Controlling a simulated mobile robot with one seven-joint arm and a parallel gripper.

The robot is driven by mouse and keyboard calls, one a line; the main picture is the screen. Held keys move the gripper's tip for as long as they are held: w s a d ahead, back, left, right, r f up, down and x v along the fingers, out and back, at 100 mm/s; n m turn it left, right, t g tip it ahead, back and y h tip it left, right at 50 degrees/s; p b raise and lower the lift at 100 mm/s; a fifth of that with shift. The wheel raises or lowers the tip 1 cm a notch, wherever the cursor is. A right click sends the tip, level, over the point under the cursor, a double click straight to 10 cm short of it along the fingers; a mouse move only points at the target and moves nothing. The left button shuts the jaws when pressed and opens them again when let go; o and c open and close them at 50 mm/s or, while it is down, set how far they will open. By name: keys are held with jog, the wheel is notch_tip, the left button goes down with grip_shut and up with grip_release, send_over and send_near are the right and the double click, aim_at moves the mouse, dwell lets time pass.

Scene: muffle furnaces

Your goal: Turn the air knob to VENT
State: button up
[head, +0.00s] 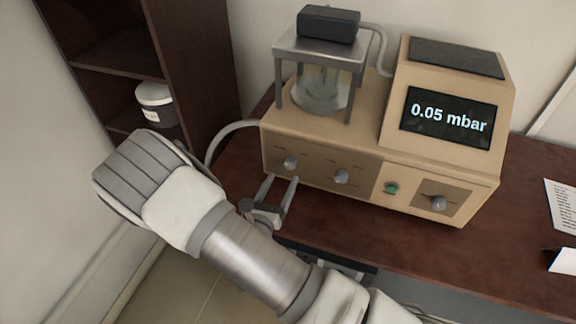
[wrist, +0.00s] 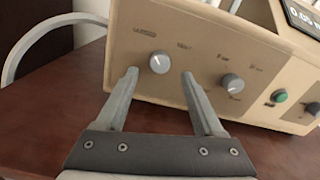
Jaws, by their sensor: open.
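A tan instrument (head: 330,150) stands on the table with a row of grey knobs on its front. The leftmost knob (head: 290,162) appears to be the air knob; it also shows in the wrist view (wrist: 159,62). Its light pointer mark leans up and left. Small labels sit above it; the one at upper right may read VENT, but it is blurred. My gripper (head: 282,180) is open and empty. In the wrist view its fingertips (wrist: 159,74) lie to either side of this knob in the picture, and no contact shows.
A middle knob (head: 341,176), a green button (head: 391,188) and a right knob (head: 438,203) sit further right. The display (head: 448,118) reads 0.05 mbar. A glass vessel (head: 322,90) stands in a metal frame on top. A grey hose (head: 225,135) curves at the left.

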aim_at(289, 166)
jog(key=shift+x, duration=2.75)
grip_shut()
